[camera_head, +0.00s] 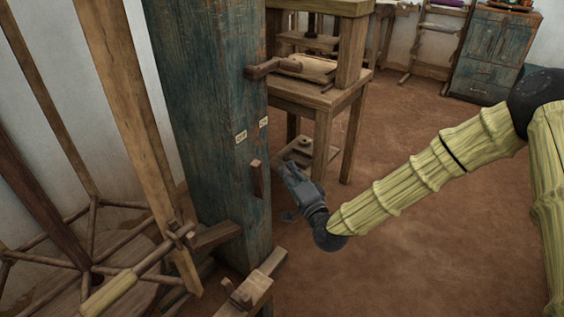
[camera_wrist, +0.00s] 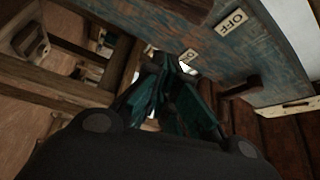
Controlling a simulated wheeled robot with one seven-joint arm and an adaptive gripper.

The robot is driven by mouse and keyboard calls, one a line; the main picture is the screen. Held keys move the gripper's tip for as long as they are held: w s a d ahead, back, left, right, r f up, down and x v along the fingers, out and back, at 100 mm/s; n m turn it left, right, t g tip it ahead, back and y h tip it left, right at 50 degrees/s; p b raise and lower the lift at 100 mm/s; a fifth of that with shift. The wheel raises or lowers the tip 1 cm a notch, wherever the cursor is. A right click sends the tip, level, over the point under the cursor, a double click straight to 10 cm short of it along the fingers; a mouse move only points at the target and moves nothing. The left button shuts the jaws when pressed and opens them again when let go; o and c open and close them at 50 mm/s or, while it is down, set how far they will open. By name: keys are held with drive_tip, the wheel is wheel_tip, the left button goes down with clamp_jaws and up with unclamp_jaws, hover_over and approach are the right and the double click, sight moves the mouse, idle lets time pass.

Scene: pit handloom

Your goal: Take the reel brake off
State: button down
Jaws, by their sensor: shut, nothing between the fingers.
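A blue-green worn wooden post (camera_head: 215,110) stands in the middle left of the head view. It bears two small pale labels, one (camera_head: 241,137) on its left face and one (camera_head: 264,122) on its right. A short dark wooden lever (camera_head: 257,178) sticks out upright below them. In the wrist view, the lever (camera_wrist: 240,88) lies right of the fingers, near a label reading OFF (camera_wrist: 231,22); a second label (camera_wrist: 189,56) is partly hidden. My gripper (camera_head: 287,168) is shut and empty, just right of the lever and apart from it. The wrist view shows its fingertips (camera_wrist: 172,65) together.
A spoked wooden reel (camera_head: 90,262) with a pale handle (camera_head: 110,293) stands at lower left. Another wooden lever (camera_head: 268,68) juts from the post higher up. A wooden table (camera_head: 325,98) stands behind my gripper. Brown floor to the right is clear.

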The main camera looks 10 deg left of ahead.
drive_tip(key=v, duration=0.4)
drive_tip(key=shift+s+d, duration=0.2)
drive_tip(key=shift+d, duration=0.05)
drive_tip(key=s+d+f+n+g+h, duration=0.1)
drive_tip(key=s+d+f+g+h, duration=0.2)
drive_tip(key=f, duration=0.5)
drive_tip(key=s+d+f+n+g, duration=0.1)
drive_tip(key=s+d+f, duration=0.35)
drive_tip(key=f, duration=0.25)
drive_tip(key=s+d+f+n+g+h, duration=0.1)
drive_tip(key=s+d+f+g+h, duration=0.1)
drive_tip(key=s+f, duration=0.45)
drive_tip(key=s+d+f+n+g+h, duration=0.3)
drive_tip(key=s+d+f+g+h, duration=0.25)
drive_tip(key=s+d+f, duration=0.9)
drive_tip(key=s+d+r+g+h, duration=0.1)
drive_tip(key=s+d+g+h, duration=0.15)
drive_tip(key=s+d, duration=0.75)
wheel_tip(320, 180, up, 25)
drive_tip(key=g+p, duration=0.1)
drive_tip(key=p, duration=2.4)
drive_tip(key=shift+s+r+n, duration=0.2)
drive_tip(key=shift+s+n, duration=0.1)
drive_tip(key=shift+s, duration=0.1)
